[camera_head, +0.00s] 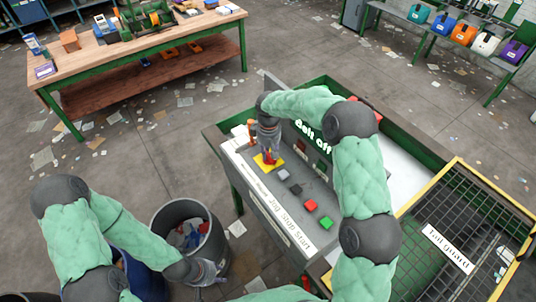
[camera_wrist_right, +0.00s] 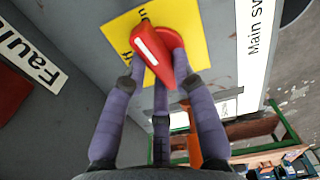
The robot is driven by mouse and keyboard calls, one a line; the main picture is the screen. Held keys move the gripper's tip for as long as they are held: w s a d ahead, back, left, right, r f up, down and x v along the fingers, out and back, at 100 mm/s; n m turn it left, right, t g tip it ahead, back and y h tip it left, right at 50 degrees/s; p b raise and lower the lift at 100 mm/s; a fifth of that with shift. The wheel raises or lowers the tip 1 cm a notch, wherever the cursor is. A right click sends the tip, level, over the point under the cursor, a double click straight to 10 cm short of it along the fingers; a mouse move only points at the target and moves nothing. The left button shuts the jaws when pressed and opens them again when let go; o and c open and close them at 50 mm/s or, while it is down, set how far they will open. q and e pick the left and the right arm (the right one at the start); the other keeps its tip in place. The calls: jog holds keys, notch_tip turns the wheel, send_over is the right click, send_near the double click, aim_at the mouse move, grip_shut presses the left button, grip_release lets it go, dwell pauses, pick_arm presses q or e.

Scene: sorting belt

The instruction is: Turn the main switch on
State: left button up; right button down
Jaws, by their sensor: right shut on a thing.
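The main switch (camera_head: 271,158) is a red rotary handle on a yellow plate at the left end of the grey control panel (camera_head: 291,212). In the right wrist view the red handle (camera_wrist_right: 151,49) has a white line and lies slanted on the yellow plate (camera_wrist_right: 190,22). A label starting "Main sw" (camera_wrist_right: 255,27) runs beside it. My right gripper (camera_head: 268,148) points down onto the switch, its purple fingers (camera_wrist_right: 158,85) closed around the handle. My left gripper (camera_head: 207,272) is low by the grey bin; its fingers are too small to judge.
A "Belt Off" sign (camera_head: 313,137) stands behind the panel, partly covered by my right arm. Red (camera_head: 310,206) and green (camera_head: 325,222) buttons sit further along the panel. A yellow-framed mesh guard (camera_head: 466,215) is at right. A grey bin (camera_head: 160,217) stands at left.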

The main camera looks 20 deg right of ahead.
aim_at(269, 153)
jog(key=shift+s+f+m+b, duration=0.1)
jog(key=shift+m+b, duration=0.25)
jog(key=shift+m, duration=0.45)
jog(key=c, duration=1)
grip_release()
notch_tip(269, 153, up, 12)
jog(key=shift+r, duration=0.1)
